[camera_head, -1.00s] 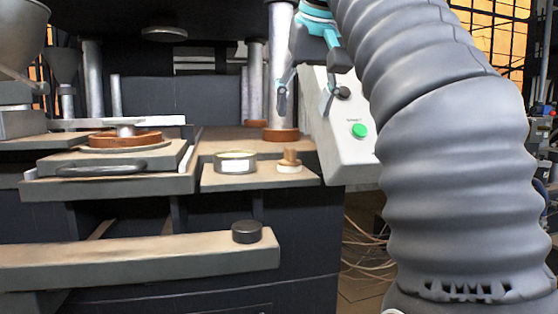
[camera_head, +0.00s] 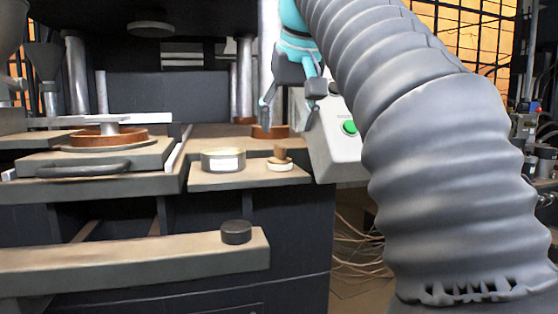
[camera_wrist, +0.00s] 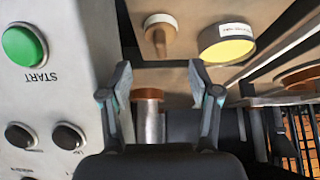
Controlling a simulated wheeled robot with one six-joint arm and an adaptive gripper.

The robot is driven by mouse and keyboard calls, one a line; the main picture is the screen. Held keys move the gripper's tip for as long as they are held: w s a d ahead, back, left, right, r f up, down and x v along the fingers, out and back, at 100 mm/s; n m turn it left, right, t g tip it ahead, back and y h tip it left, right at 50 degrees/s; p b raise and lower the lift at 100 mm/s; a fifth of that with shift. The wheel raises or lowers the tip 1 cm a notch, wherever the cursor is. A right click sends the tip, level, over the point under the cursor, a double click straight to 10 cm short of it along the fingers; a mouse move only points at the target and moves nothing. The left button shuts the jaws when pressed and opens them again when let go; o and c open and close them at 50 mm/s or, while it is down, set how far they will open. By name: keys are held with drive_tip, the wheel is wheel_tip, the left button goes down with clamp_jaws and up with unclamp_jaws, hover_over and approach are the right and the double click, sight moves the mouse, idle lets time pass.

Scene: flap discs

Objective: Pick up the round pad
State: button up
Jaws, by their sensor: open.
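A small round pad with a pale base and brown wooden knob (camera_head: 280,160) stands upright on the tan shelf of the machine. A black round puck (camera_head: 236,233) lies on the front beam; I cannot tell for certain which of the two the task names. My gripper (camera_head: 288,108) is open and empty, above and apart from the knobbed pad. In the wrist view my fingers (camera_wrist: 160,82) are spread, with the knobbed pad beyond the tips.
A round labelled tin (camera_head: 223,161) stands just left of the knobbed pad; its yellowish top shows in the wrist view (camera_wrist: 228,48). A control panel with a green button (camera_head: 349,128) is close on the right. A metal column (camera_head: 268,70) rises behind. The front beam (camera_head: 120,262) is mostly clear.

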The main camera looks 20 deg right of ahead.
sight(281, 145)
drive_tip(key=shift+x, duration=4)
drive_tip(key=shift+s+a+f, duration=0.1)
drive_tip(key=shift+s+f, duration=0.05)
drive_tip(key=shift+s, duration=0.05)
drive_tip(key=c, duration=0.8)
